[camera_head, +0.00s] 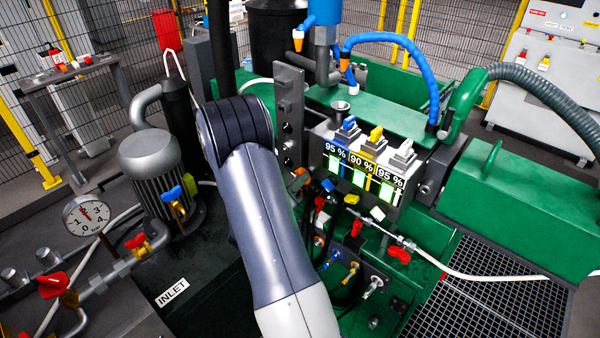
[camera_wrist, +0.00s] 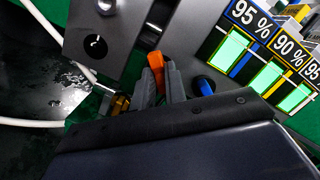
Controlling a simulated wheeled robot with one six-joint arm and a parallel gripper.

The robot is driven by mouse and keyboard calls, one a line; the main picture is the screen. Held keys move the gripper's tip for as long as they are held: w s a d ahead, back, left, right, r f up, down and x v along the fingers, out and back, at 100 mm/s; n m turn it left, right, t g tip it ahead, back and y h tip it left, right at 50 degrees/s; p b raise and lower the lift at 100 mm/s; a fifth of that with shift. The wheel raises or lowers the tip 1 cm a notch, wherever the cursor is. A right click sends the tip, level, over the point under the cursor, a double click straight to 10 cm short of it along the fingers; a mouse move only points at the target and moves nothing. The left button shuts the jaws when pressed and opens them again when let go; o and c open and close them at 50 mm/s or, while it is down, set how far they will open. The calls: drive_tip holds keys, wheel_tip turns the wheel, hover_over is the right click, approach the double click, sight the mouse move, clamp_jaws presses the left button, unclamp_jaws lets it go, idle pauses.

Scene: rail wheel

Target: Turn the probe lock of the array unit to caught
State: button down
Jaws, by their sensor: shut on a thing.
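The array unit (camera_head: 345,136) is a grey block with blue, yellow and white knobs on top and labels reading 95 %, 90 % and 95 %. An orange lever (camera_wrist: 155,66) shows in the wrist view, left of the labels; I take it for the probe lock. My gripper (camera_wrist: 166,82) is shut on this lever, its dark fingers hiding the lower part. A bit of orange also shows beside my arm in the head view. My arm hides most of the gripper there. No marking for caught is readable.
A grey upright plate with holes (camera_head: 289,110) stands close to my arm. A blue knob (camera_wrist: 204,86) sits right of my fingers. Red valves (camera_head: 399,254), hoses and a pressure gauge (camera_head: 86,214) surround the area. A floor grating (camera_head: 480,290) lies at right.

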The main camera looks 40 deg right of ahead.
idle(0.4)
drive_tip(key=n+p, duration=0.4)
drive_tip(key=n, duration=0.1)
drive_tip(key=shift+r+y, duration=0.1)
drive_tip(key=shift+y, duration=0.2)
drive_tip(key=shift+t, duration=0.3)
